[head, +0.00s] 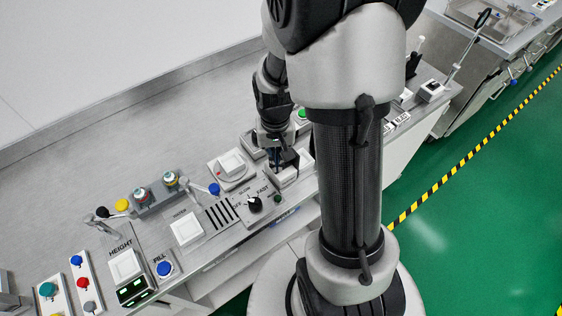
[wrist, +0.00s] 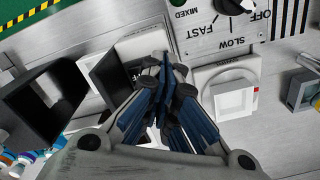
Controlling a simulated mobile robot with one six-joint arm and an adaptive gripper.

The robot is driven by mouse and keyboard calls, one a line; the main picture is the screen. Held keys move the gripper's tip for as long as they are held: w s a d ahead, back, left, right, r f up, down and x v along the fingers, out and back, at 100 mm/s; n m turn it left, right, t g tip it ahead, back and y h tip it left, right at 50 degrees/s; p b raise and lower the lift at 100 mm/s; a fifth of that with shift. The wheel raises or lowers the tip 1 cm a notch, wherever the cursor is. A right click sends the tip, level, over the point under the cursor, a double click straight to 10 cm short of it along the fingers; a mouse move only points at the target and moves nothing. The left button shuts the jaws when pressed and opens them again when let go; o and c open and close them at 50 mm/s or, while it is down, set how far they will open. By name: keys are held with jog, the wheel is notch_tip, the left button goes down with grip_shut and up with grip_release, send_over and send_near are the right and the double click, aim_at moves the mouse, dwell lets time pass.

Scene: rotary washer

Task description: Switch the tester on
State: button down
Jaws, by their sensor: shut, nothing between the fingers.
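My gripper (head: 277,166) is shut and empty, pointing down over the white and grey devices right of the knob panel. In the wrist view its blue-and-black fingers (wrist: 163,88) are together in front of a white plate (wrist: 143,42) with small unreadable lettering and a dark panel beside it. The fingers hide part of this device, and I cannot tell whether they touch it. A white square button (head: 231,162) on a rounded grey plate stands left of the gripper; it also shows in the wrist view (wrist: 234,98). No label I can read clearly says tester.
A panel (head: 238,210) marked FAST has a black knob (head: 254,204). A white square unit (head: 187,231), a FILL button (head: 164,268) and a HEIGHT unit (head: 124,265) stand farther left. A black open box (wrist: 45,100) is near the gripper. Bare bench lies behind the devices.

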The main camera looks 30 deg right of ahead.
jog(key=shift+f, duration=0.2)
jog(key=shift+r, duration=0.1)
jog(key=shift+r+p, duration=2.85)
jog(key=shift+r, duration=0.6)
jog(key=shift+r, duration=0.1)
jog(key=s+a+r+n+t, duration=0.1)
jog(key=s+a+r+n, duration=0.1)
jog(key=r, duration=0.4)
jog(key=s+a+r+n+t+b, duration=0.1)
jog(key=s+a+r+t, duration=0.1)
jog(key=s+a+r, duration=0.3)
jog(key=s+a+r+n+t, duration=0.1)
jog(key=s+a+r+n, duration=0.1)
jog(key=s+r, duration=0.4)
notch_tip(320, 180, up, 2)
jog(key=shift+s+a+r+n+t+b, duration=0.1)
jog(key=shift+s+a+n+t+b, duration=0.25)
jog(key=shift+a, duration=0.5)
jog(key=shift+w, duration=0.1)
